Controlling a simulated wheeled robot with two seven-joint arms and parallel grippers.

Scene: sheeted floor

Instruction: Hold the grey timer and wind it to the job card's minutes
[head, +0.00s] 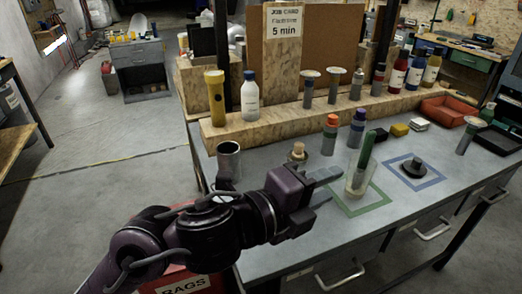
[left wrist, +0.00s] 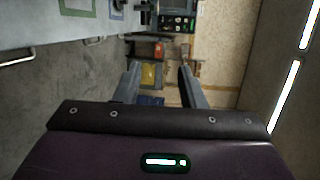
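My left gripper (head: 328,186) is open and empty above the front of the bench, left of that piece and near the clear cup. Its two spread fingers also show in the left wrist view (left wrist: 160,88), with nothing between them. My right gripper is out of view.
A metal cup (head: 229,160) and several capped bottles stand nearby. A wooden ledge (head: 285,122) carries a yellow torch and bottles. The bench's front right is clear.

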